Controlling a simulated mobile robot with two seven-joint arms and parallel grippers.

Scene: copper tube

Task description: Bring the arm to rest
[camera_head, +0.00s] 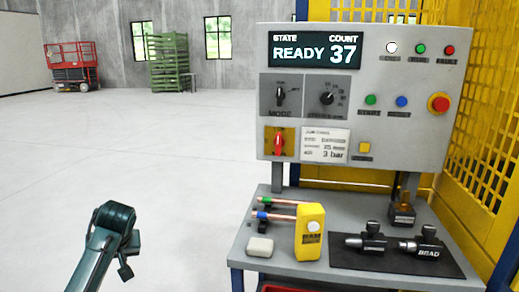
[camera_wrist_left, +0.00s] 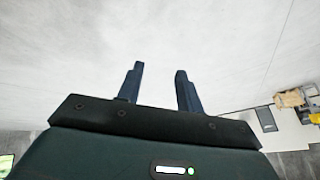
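My left arm (camera_head: 108,235) comes in at the lower left of the head view, bent, over the open floor. It is well to the left of the workbench and apart from it. In the left wrist view my left gripper (camera_wrist_left: 158,75) has its two dark fingers apart, with only pale floor between them. It is open and empty. In the head view its fingers are too small to make out clearly. My right gripper is in neither view.
The grey workbench (camera_head: 350,272) stands at the right. It bears two copper tubes (camera_head: 283,217), a yellow block (camera_head: 310,240), a pale block (camera_head: 260,246) and a black mat (camera_head: 400,267) with tools. A control panel (camera_head: 230,40) reads READY 37.

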